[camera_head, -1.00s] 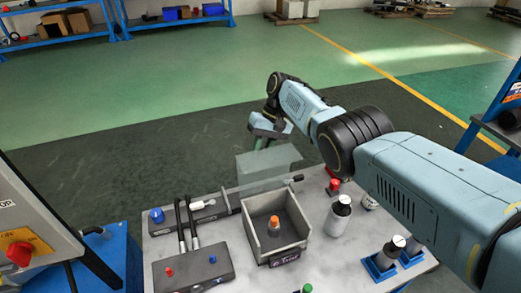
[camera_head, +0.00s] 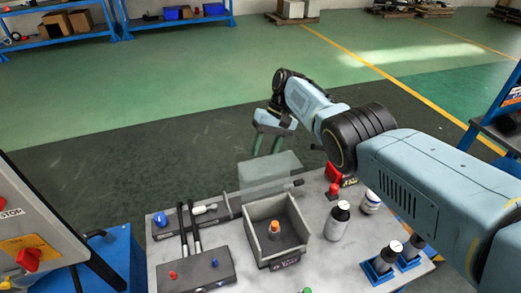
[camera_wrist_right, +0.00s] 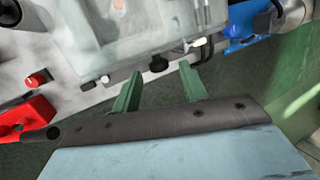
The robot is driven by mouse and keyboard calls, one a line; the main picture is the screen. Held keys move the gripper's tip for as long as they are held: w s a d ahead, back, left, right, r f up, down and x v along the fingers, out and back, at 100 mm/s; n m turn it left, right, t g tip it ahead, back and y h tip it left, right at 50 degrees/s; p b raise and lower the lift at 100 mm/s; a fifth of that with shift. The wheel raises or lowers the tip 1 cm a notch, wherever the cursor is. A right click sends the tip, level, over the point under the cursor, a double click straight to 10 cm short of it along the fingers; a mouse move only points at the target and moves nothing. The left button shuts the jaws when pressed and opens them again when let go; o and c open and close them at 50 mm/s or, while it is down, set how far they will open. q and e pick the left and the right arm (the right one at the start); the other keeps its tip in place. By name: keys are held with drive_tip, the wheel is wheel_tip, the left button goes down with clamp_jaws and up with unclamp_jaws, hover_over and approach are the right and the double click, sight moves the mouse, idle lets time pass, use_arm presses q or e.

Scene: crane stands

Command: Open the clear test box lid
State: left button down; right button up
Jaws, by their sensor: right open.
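The test box (camera_head: 277,257) is a grey open-topped box on the table, with an orange-topped part (camera_head: 274,227) inside. Its clear lid (camera_head: 268,174) stands raised at the back edge of the box, tilted up, leaving the front and top open. My right gripper (camera_head: 266,153) is above and behind the lid, fingers pointing down, apart and empty. In the right wrist view the two green fingers (camera_wrist_right: 160,88) are spread near the box's edge, and the clear lid (camera_wrist_right: 140,35) fills the upper part. My left gripper is not seen.
A control panel (camera_head: 25,235) stands left. Floor behind the table is clear.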

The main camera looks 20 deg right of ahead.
drive_tip(key=p+v, duration=0.4)
drive_tip(key=v, duration=0.6)
drive_tip(key=shift+f, duration=0.1)
